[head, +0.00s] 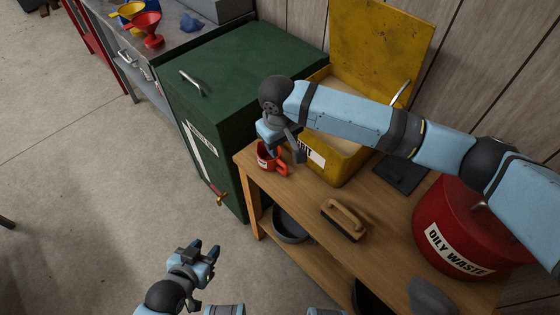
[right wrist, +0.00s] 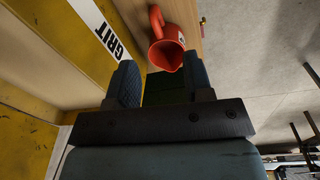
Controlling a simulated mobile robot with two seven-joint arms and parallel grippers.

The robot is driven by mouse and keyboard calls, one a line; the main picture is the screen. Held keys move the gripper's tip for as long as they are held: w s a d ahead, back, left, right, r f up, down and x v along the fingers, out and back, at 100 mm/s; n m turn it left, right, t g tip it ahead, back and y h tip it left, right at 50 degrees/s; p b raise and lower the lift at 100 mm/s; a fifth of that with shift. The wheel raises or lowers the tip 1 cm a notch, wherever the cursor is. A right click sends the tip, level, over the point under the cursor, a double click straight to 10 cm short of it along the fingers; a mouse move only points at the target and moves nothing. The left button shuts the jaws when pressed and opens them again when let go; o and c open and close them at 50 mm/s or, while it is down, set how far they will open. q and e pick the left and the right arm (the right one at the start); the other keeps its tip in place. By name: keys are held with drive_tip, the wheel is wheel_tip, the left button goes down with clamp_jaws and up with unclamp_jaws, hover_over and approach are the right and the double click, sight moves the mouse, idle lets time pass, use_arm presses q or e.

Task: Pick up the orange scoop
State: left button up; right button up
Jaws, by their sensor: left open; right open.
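An orange-red cup-like vessel (head: 266,160) with a side handle and a pale label sits at the near left corner of the wooden bench. It is the thing that best fits the orange scoop. In the right wrist view the vessel (right wrist: 166,52) shows its open mouth and its handle, just beyond my fingertips. My right gripper (head: 282,147) is open above and beside it, and partly covers it in the head view. In the right wrist view the gripper (right wrist: 163,84) has nothing between its fingers. My left gripper (head: 203,250) is open and empty over the floor.
A yellow grit bin (head: 345,165) with its lid up stands behind the vessel. A brush (head: 344,218) and a red oily waste can (head: 428,225) are on the bench (head: 300,205). A green cabinet (head: 220,120) stands to the left. The floor at left is clear.

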sight(286, 167)
drive_tip(key=shift+h, duration=0.3)
drive_tip(key=f, duration=0.2)
drive_tip(key=d+f, duration=0.1)
drive_tip(key=f, duration=0.2)
drive_tip(key=w+f, duration=0.1)
drive_tip(key=f, duration=0.2)
drive_tip(key=shift+d, duration=0.25)
drive_tip(key=f, duration=0.5)
drive_tip(key=shift+w+a+f+b, duration=0.1)
drive_tip(key=shift+w+f+b, duration=0.2)
drive_tip(key=shift+b, duration=0.1)
clamp_jaws()
